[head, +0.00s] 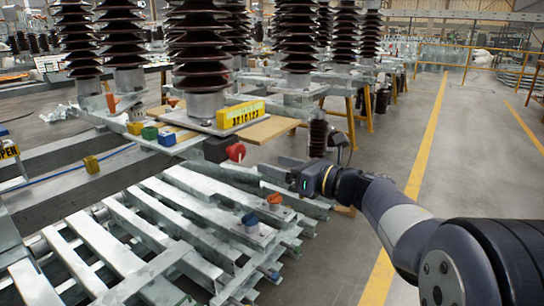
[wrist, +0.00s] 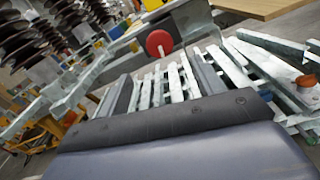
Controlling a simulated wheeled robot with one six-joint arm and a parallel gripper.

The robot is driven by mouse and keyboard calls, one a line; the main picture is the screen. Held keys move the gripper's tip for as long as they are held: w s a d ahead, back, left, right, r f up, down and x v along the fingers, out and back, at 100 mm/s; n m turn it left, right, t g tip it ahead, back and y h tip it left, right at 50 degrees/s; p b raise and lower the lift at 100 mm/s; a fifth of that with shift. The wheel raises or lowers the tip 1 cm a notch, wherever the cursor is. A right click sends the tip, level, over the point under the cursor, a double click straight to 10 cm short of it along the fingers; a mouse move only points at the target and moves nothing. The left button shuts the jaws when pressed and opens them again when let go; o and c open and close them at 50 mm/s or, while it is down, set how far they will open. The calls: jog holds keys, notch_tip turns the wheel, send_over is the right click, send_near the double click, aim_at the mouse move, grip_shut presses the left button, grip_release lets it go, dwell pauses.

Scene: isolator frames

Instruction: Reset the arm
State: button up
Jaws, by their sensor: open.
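My arm reaches in from the lower right of the head view. Its end, my gripper (head: 300,181), is held in the air at the middle of the picture, to the right of a red round knob (head: 235,152). In the wrist view, a dark grey part of my own arm end fills the bottom. The red knob (wrist: 159,43) shows beyond it, apart from it.
Metal slats (head: 150,235) lie stacked at lower left, with an orange cap (head: 274,199) and a blue cap (head: 249,219). Tall brown insulators (head: 199,50) stand behind a yellow sign (head: 240,113). The floor (head: 480,150) at right is clear, with yellow lines.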

aim_at(240, 154)
jog(key=b+x, duration=0.2)
jog(key=x, duration=0.8)
jog(key=shift+w+a, duration=0.15)
jog(key=shift+a, duration=0.1)
